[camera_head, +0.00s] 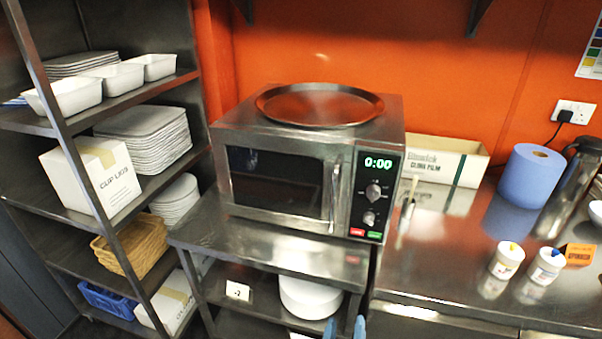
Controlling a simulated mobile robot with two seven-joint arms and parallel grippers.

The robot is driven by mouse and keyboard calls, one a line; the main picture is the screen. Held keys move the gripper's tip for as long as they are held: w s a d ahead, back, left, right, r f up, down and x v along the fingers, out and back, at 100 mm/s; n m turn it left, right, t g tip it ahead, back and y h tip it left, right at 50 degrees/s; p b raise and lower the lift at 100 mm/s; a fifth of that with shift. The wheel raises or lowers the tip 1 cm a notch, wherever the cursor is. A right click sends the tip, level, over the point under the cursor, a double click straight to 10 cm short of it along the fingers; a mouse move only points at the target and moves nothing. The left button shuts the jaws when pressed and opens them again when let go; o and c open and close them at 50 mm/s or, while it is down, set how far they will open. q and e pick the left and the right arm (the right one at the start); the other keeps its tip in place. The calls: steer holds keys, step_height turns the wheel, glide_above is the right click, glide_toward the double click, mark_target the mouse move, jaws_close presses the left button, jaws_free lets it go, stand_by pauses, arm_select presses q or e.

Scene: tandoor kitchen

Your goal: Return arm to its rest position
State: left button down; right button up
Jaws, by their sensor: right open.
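My right gripper (345,328) shows only as two blue fingertips at the bottom edge, right of centre. The fingertips are apart, with nothing seen between them. They appear in front of the lower shelf, below the microwave (280,180). The rest of my right arm is out of the picture. My left gripper is not in view. The microwave is shut, its display reads 0:00, and a round brown tray (319,104) lies on top of it.
A steel counter (440,255) runs right, with a cling film box (445,160), blue paper roll (531,176) and two small white tubs (507,260). A loaded rack (60,130) stands at left.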

steer(key=s+d+f+m+g+y+p, duration=0.1)
steer(key=s+f+g, duration=0.15)
steer(key=f, duration=0.55)
steer(key=s+d+f+g+y, duration=0.1)
steer(key=d+f+g, duration=0.15)
steer(key=f, duration=0.45)
steer(key=s+f+m+g+y+p, duration=0.15)
steer(key=f+g, duration=0.25)
steer(key=f, duration=0.4)
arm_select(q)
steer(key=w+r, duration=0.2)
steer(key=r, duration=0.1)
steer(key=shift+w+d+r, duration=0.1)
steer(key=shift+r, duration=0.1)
arm_select(e)
steer(key=s+f+m+g+y, duration=0.2)
steer(key=s+f+g, duration=0.2)
steer(key=s, duration=0.5)
steer(key=s+f+m+g+y, duration=0.1)
steer(key=s+f+g, duration=0.3)
steer(key=s, duration=0.5)
step_height(320, 180, down, 2)
steer(key=shift+s+a+f+m+y, duration=0.1)
steer(key=shift+s+a+m+y, duration=0.1)
steer(key=shift+s+m+y, duration=0.3)
steer(key=shift+w, duration=0.1)
